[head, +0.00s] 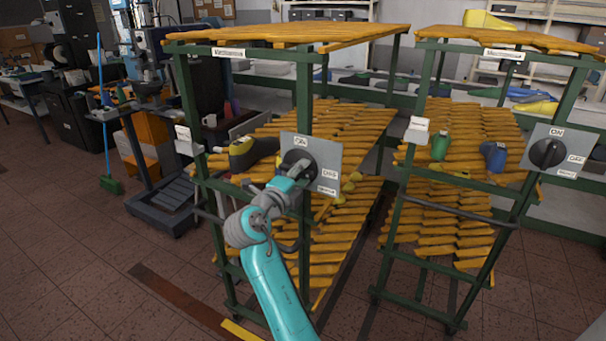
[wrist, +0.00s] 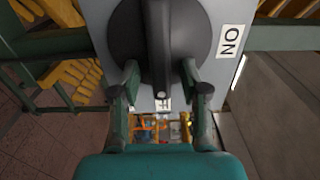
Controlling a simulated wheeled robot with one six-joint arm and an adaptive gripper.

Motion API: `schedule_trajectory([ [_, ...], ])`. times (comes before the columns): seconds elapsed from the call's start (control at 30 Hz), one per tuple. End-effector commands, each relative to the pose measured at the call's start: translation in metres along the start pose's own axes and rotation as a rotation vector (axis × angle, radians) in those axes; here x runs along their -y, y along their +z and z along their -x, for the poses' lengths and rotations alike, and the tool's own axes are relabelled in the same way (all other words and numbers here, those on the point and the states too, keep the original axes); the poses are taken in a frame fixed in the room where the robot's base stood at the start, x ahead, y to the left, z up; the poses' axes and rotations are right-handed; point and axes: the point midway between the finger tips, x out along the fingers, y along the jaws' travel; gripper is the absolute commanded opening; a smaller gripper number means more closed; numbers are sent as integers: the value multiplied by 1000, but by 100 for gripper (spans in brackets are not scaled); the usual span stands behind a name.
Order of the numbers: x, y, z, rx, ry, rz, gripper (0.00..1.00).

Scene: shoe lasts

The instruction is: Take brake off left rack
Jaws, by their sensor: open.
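The left rack (head: 305,240) is a green frame with yellow slatted shelves. A grey panel (head: 326,155) on its front post carries a round black brake knob (head: 296,163), partly hidden by my gripper in the head view. An ON label (head: 300,141) sits above the knob, with other small labels at its right and lower right. In the wrist view, the knob (wrist: 125,30) fills the top, its raised bar (wrist: 158,40) running up and down the picture. My gripper (wrist: 160,72) is open, its fingertips on either side of the bar's lower end; contact cannot be told.
A similar right rack (head: 425,235) has its own panel and black knob (head: 546,153). A dark shoe last (head: 252,152) lies on the left rack's shelf. Green posts and a dark handle bar are close to my arm.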

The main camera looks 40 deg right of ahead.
Motion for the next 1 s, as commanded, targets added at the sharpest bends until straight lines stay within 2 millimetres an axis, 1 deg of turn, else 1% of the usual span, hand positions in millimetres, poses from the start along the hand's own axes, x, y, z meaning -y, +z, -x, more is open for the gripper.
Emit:
schedule_trajectory([
  [0.17, 0, 1, 30, 5, 0, 0, 45],
  [0.4, 0, 1, 77, 4, 0, 0, 45],
  [0.53, -1, 1, 96, 3, 1, 1, 45],
  [0.7, -1, 0, 110, 1, 1, 0, 45],
  [1.0, 0, 0, 113, -1, 1, 0, 45],
])
